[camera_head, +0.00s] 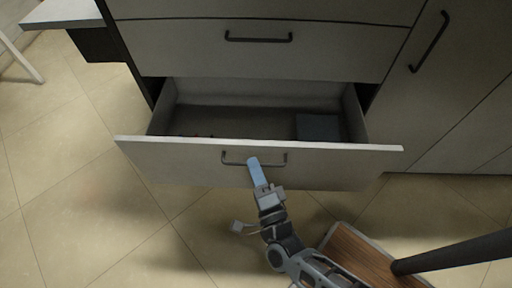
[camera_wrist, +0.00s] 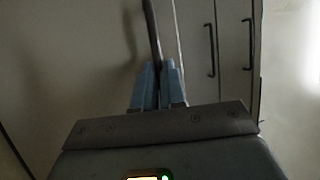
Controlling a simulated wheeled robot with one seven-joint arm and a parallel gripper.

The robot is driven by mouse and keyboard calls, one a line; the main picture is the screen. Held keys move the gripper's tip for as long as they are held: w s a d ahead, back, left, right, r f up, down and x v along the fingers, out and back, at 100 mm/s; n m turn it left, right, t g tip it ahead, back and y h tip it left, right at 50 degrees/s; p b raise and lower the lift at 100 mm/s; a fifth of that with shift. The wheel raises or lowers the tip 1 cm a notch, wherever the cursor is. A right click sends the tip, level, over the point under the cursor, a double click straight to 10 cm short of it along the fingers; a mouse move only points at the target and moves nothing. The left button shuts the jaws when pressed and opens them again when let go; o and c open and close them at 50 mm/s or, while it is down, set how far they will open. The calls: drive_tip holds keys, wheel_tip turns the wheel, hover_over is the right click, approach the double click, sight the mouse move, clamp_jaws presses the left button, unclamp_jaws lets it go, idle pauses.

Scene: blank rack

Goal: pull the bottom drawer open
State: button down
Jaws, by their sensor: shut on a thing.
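The bottom drawer (camera_head: 200,160) stands pulled out from the cabinet in the head view, with its inside showing. Its dark bar handle (camera_head: 275,163) runs across the middle of its front. My gripper (camera_head: 254,162) reaches up to the handle from below, its blue fingers shut on the bar. In the wrist view the blue fingers (camera_wrist: 159,72) close on the dark handle bar (camera_wrist: 152,30), which runs up from between them. The part of the handle between the fingers is hidden.
Inside the drawer lie a dark grey flat thing (camera_head: 319,127) and small reddish things at the left, hard to make out. The drawer above (camera_head: 200,50) is shut. A cabinet door (camera_head: 425,90) stands at the right. Tiled floor (camera_head: 70,200) is clear at the left.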

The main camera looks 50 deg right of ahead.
drive_tip(key=shift+s+a, duration=1)
drive_tip(key=shift+a, duration=0.25)
drive_tip(key=c, duration=1.2)
unclamp_jaws()
drive_tip(key=v, duration=0.7)
drive_tip(key=shift+s+a+b, duration=0.25)
drive_tip(key=shift+s+b, duration=0.05)
drive_tip(key=shift+b, duration=0.15)
drive_tip(key=shift+f, duration=0.15)
